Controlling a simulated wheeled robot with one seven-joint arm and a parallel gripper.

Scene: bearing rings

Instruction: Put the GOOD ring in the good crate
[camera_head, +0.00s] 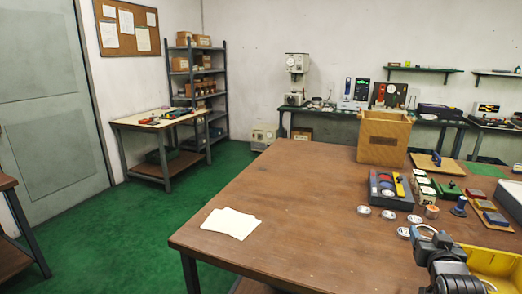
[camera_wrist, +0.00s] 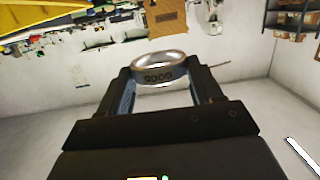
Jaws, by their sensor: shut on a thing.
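My gripper (camera_wrist: 160,84) is shut on a metal ring (camera_wrist: 158,66) in the wrist view. The ring sits between the two fingertips, and its dark lettering appears upside down and looks like GOOD. A yellow crate (camera_head: 497,262) stands beside my arm at the lower right, partly cut off by the frame. No label shows on it, so I cannot tell whether it is the good crate.
Several small round rings (camera_head: 388,214) lie on the brown table (camera_head: 300,215). Behind them are a dark tray (camera_head: 378,200), small boxes (camera_head: 425,190) and a wooden box (camera_head: 384,138). White paper (camera_head: 231,223) lies at left; the table's middle is clear.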

